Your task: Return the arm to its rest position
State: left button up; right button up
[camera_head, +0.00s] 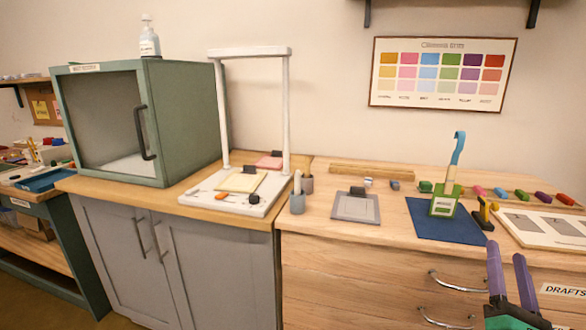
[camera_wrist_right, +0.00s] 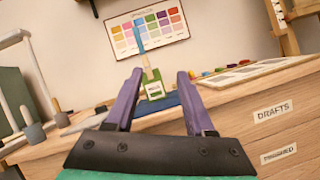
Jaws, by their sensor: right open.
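My right gripper (camera_head: 509,264) shows at the lower right of the head view, its two purple fingers apart and empty. It is in front of the drawers, near the table's front edge. In the right wrist view the same open fingers (camera_wrist_right: 156,92) point toward the table with nothing between them. The container also shows in the right wrist view (camera_wrist_right: 154,89), apart from the fingers. My left gripper is not in view.
The wooden table (camera_head: 320,230) holds a grey pad (camera_head: 356,208), a white tray (camera_head: 540,229) and several coloured sticks. A white frame stand (camera_head: 287,115) and a green cabinet (camera_head: 185,120) stand to the left. The drawer fronts with handles (camera_head: 455,284) are near my right gripper.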

jog(key=s+d+f+m+g+y, duration=0.1)
jog(key=s+f+m+g, duration=0.1)
jog(key=f+m+g, duration=0.5)
jog(key=s+d+f+m+g, duration=0.1)
jog(key=d+f+m+g, duration=0.15)
jog(key=f+m, duration=0.85)
jog(key=s+a+f+m+g+y, duration=0.3)
jog(key=s+a+f+g+y, duration=0.15)
jog(key=a+f, duration=0.4)
jog(key=s+a+f+m+g+y, duration=0.3)
jog(key=a+f+y, duration=0.3)
jog(key=a+f, duration=0.3)
notch_tip(320, 180, down, 19)
jog(key=s+a, duration=0.1)
jog(key=s, duration=0.1)
jog(key=s+d+f+g, duration=0.2)
jog(key=s+d+f, duration=0.1)
jog(key=s+f, duration=1.35)
pick_arm(q)
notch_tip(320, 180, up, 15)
jog(key=p, duration=1.5)
pick_arm(e)
notch_tip(320, 180, up, 15)
jog(key=shift+s+r+n+h, duration=0.2)
jog(key=shift+s+n+h, duration=0.1)
jog(key=shift+n+h, duration=0.15)
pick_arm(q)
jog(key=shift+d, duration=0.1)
